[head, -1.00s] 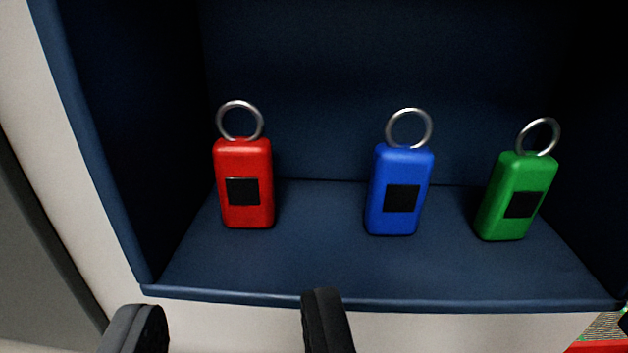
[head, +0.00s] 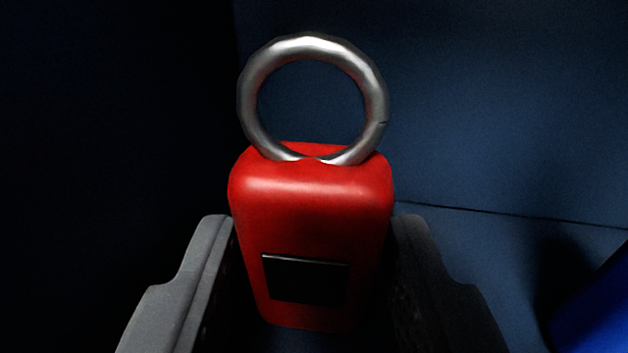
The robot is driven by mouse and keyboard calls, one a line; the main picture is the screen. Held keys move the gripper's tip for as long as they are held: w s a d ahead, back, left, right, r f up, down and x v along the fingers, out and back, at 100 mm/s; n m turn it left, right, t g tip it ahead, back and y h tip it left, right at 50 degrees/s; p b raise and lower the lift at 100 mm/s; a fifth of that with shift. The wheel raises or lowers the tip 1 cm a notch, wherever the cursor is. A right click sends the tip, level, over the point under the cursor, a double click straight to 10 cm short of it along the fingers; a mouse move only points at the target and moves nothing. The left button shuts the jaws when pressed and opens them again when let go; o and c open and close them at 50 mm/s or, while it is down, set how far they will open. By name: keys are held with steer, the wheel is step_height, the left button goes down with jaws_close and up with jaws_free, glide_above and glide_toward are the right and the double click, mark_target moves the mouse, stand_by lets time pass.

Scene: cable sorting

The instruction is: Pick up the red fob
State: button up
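The red fob (head: 312,215) stands upright in the middle of the head view, with a black square (head: 305,280) on its front. Its silver ring (head: 376,100) stands up from its top. My gripper (head: 314,235) is around the fob, one grey finger on each side. The fingertips are very close to its sides; contact is not clear. The fingers look open, with dark gaps beside the lower part of the fob.
The blue fob (head: 600,310) shows only in part at the lower right edge. The dark blue back wall (head: 500,120) of the compartment is behind the red fob. The left side is in deep shadow.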

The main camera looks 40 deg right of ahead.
steer(key=shift+x, duration=0.8)
steer(key=c, duration=0.6)
steer(key=shift+c, duration=0.2)
steer(key=shift+r, duration=0.1)
